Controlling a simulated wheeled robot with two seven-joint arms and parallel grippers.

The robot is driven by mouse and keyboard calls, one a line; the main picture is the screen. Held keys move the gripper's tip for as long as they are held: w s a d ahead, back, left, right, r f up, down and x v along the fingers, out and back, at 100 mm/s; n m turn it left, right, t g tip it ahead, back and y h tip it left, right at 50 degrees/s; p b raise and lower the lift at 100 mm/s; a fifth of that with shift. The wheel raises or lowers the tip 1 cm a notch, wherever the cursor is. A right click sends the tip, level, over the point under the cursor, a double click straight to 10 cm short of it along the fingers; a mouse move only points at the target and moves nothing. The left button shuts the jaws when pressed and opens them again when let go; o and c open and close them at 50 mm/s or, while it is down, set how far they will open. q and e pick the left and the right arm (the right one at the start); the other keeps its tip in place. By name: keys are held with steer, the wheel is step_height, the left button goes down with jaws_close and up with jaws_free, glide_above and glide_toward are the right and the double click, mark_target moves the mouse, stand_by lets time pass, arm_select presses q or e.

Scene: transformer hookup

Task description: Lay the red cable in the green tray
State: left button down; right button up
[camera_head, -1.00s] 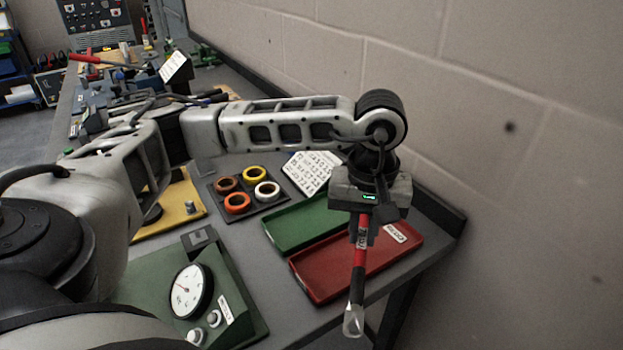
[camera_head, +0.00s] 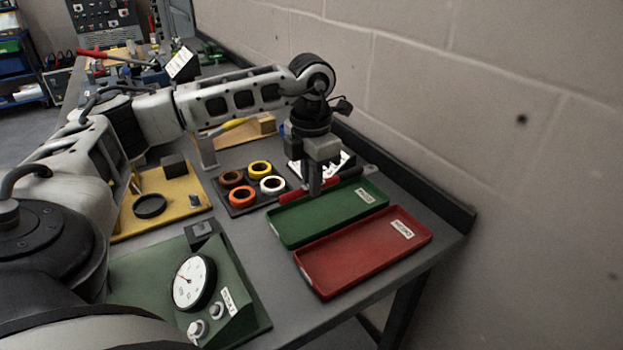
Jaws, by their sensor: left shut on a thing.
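The red cable (camera_head: 295,193) is held lengthwise, roughly level, at the far long edge of the green tray (camera_head: 335,220). My left gripper (camera_head: 315,192) points down and is shut on the middle of the cable. The fingers hide part of the cable, and I cannot tell whether the cable touches the tray rim. The green tray's visible floor is empty, and a white label lies at its right end. My right gripper is not in view.
An empty red tray (camera_head: 350,260) sits beside the green one, nearer the table's front edge. A dark holder with coloured tape rolls (camera_head: 272,185) stands left of the trays. A green gauge box (camera_head: 225,290) is at the front. A wall runs behind on the right.

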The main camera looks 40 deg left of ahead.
mark_target(310, 220)
arm_select(q)
steer(key=shift+s, duration=0.1)
steer(key=shift+s+f, duration=0.1)
steer(key=shift+f, duration=0.05)
step_height(310, 220, down, 2)
steer(key=shift+f+b, duration=0.1)
steer(key=shift+b, duration=0.8)
step_height(310, 220, down, 2)
steer(key=shift+f+b, duration=0.2)
steer(key=shift+b, duration=0.75)
steer(key=shift+f+b, duration=0.4)
steer(key=shift+f, duration=0.35)
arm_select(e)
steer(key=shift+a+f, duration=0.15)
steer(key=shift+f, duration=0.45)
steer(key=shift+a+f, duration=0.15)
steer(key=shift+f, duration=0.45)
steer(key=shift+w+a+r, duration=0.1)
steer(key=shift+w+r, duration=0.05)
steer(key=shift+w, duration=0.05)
arm_select(q)
steer(key=shift+f+b, duration=0.25)
steer(key=shift+b, duration=0.05)
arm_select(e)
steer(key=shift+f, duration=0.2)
arm_select(q)
steer(key=c, duration=1.3)
jaws_free()
